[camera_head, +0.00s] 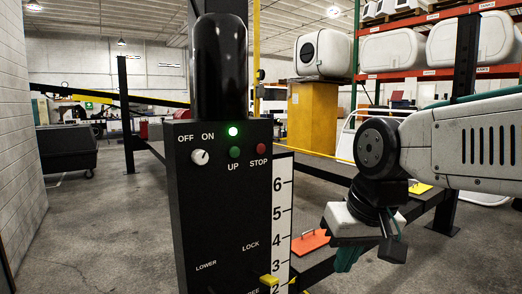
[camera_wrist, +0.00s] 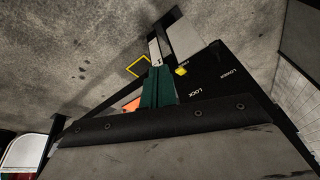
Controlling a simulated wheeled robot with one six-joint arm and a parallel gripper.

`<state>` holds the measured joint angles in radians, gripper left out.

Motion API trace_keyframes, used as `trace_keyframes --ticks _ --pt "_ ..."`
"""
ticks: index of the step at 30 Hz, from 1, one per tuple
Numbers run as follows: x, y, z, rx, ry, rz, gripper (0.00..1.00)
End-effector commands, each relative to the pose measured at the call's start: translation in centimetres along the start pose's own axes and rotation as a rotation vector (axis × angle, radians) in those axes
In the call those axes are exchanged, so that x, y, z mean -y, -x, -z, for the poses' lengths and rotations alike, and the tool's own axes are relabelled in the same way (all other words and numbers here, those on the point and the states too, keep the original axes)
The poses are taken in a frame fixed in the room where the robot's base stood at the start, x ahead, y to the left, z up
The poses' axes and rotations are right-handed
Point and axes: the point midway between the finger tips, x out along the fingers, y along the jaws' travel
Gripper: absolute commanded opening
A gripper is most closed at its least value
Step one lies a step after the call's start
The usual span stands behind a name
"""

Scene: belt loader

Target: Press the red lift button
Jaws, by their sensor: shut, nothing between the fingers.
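The red button (camera_head: 261,149), labelled STOP, sits on the upper face of the black control post (camera_head: 222,225) in the head view. A green button (camera_head: 235,152), labelled UP, is left of it, below a lit green lamp (camera_head: 233,131). A white OFF/ON knob (camera_head: 200,157) is further left. My gripper (camera_head: 347,258) is to the right of the post and lower than the buttons, apart from them. Its green fingers (camera_wrist: 157,87) show together, shut and empty, in the wrist view. The wrist view shows the post's LOWER and LOCK labels but no red button.
A white number scale (camera_head: 281,212) runs down the post's right edge, with a yellow lever (camera_head: 269,280) near LOCK. An orange plate (camera_head: 310,241) lies behind my gripper. A dark frame post (camera_head: 465,60) stands at right.

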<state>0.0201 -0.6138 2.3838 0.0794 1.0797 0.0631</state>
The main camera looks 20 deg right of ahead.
Motion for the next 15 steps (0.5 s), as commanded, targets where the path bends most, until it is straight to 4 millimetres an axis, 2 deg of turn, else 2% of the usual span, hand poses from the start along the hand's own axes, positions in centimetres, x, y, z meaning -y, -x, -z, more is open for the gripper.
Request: trace_keyframes --ticks 1,3,6,9,12,15 --pt "0.6 0.7 3.3 -0.046 -0.034 0.022 0.0" --pt "1.5 1.7 7.8 -0.121 -0.087 0.059 0.0" --pt "2.6 3.1 13.9 -0.221 -0.158 0.11 0.0" --pt "3.2 4.2 19.1 -0.305 -0.221 0.154 0.0" --pt "3.6 5.0 22.8 -0.366 -0.269 0.188 0.0" --pt "3.8 5.5 25.0 -0.405 -0.301 0.21 0.0"
